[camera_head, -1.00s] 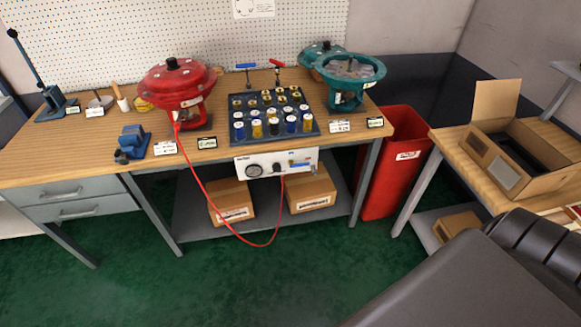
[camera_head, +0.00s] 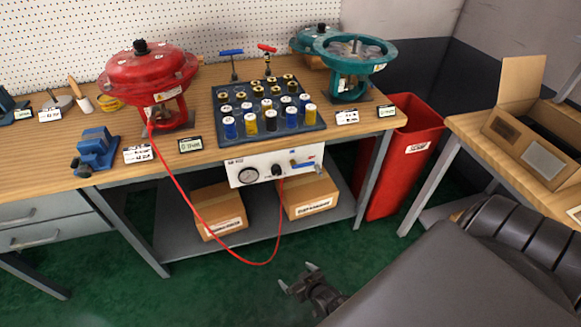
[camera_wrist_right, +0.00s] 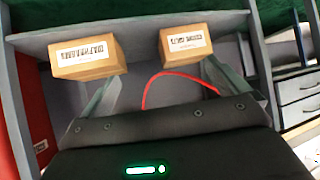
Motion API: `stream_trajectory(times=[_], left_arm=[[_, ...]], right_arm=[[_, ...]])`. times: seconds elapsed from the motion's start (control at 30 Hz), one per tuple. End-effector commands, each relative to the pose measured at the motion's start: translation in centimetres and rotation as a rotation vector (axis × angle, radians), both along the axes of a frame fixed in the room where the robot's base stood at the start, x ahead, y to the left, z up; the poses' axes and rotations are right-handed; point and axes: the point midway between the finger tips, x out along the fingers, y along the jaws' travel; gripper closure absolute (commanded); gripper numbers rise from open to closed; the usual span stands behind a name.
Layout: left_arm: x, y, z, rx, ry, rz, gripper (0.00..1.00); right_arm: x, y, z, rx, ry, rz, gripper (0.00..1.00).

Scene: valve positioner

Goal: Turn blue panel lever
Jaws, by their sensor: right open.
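The white control panel (camera_head: 262,167) hangs under the front edge of the workbench, with a round gauge (camera_head: 248,176) and a black knob (camera_head: 277,170). The blue panel lever (camera_head: 303,165) is at the panel's right end and lies roughly level. My right gripper (camera_head: 297,276) is open and empty, low over the green floor, well below the lever in the picture and apart from it. The right wrist view shows neither panel nor lever. My left gripper is in no view.
A red hose (camera_head: 188,203) loops from the red actuator (camera_head: 150,75) down and up to the panel. Cardboard boxes (camera_head: 219,210) sit on the lower shelf, also in the right wrist view (camera_wrist_right: 88,58). A red bin (camera_head: 405,160) stands right. A blue-handled valve (camera_head: 232,53) stands at the back.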

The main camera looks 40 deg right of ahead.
Motion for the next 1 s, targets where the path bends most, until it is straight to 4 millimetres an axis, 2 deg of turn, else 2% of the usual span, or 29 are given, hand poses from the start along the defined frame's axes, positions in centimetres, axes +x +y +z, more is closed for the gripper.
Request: stream_trajectory(times=[0.03,0.1,0.2,0.3,0.43,0.5,0.6,0.77,0.87,1.0], left_arm=[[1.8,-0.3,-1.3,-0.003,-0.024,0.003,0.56],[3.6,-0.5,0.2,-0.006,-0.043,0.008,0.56],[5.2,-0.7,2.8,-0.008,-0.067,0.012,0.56],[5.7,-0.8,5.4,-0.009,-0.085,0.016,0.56],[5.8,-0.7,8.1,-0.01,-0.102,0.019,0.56],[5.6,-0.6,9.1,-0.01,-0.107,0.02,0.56],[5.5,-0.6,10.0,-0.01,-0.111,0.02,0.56],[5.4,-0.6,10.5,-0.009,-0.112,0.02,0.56],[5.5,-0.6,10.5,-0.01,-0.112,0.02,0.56],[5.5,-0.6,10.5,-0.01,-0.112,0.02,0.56]], right_arm=[[4.0,-1.5,0.4,-0.003,-0.145,-0.044,0.01],[7.9,-3.9,4.3,-0.02,-0.331,-0.101,0.01],[11.0,-7.3,10.1,-0.059,-0.566,-0.172,0.01],[11.9,-10.2,15.1,-0.107,-0.753,-0.228,0.01],[11.4,-12.6,19.8,-0.164,-0.917,-0.274,0.01],[11.0,-13.3,21.4,-0.185,-0.97,-0.29,0.01],[10.7,-13.8,22.7,-0.201,-1.009,-0.3,0.01],[10.6,-14.0,23.4,-0.206,-1.021,-0.303,0.01],[11.2,-14.2,23.6,-0.206,-1.02,-0.303,0.01],[13.0,-14.8,24.5,-0.205,-1.022,-0.302,0.01]])
